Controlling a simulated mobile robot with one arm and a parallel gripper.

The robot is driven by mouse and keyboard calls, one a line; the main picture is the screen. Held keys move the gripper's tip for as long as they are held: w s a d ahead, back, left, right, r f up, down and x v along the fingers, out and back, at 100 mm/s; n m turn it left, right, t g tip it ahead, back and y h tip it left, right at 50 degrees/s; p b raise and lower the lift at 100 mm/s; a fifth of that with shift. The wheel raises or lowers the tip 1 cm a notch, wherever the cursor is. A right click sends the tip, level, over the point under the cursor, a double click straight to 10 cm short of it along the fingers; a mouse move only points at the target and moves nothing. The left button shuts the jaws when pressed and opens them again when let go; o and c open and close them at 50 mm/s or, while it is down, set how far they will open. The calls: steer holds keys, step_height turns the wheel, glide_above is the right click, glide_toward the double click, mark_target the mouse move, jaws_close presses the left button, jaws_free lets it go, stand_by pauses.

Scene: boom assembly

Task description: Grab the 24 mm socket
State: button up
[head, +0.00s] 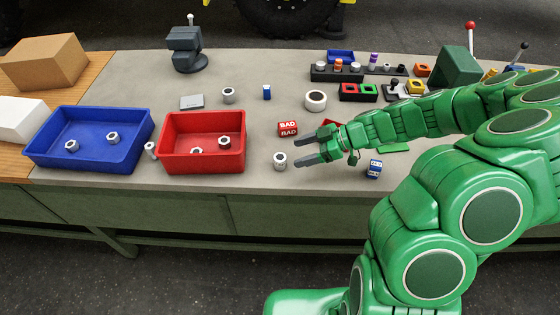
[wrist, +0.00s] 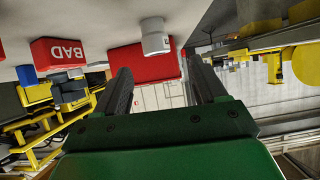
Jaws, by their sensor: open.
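A small silver socket-like cylinder (head: 280,161) stands on the table just left of my gripper (head: 306,150), apart from its fingertips. In the wrist view a pale cylinder (wrist: 155,38), which looks like the same part, shows beyond the gap between my fingers (wrist: 160,66). My gripper is open with nothing between the fingers. Another silver cylinder (head: 228,96) and a wider white-silver ring (head: 316,99) stand farther back. No size marking is readable, so I cannot tell which part is 24 mm.
A red "BAD" block (head: 288,128) sits behind the near cylinder. A red bin (head: 203,166) and a blue bin (head: 88,165), each holding small metal parts, stand to the left. A blue-and-white can-like item (head: 374,168) is right of my gripper. A black rack (head: 358,76) stands at the back.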

mark_target(282, 157)
steer(key=shift+w+f, duration=0.2)
steer(key=shift+f, duration=0.25)
steer(key=shift+r+x, duration=0.2)
steer(key=shift+x, duration=3.55)
steer(key=shift+a, duration=0.1)
steer(key=c, duration=1.2)
steer(key=shift+r, duration=0.1)
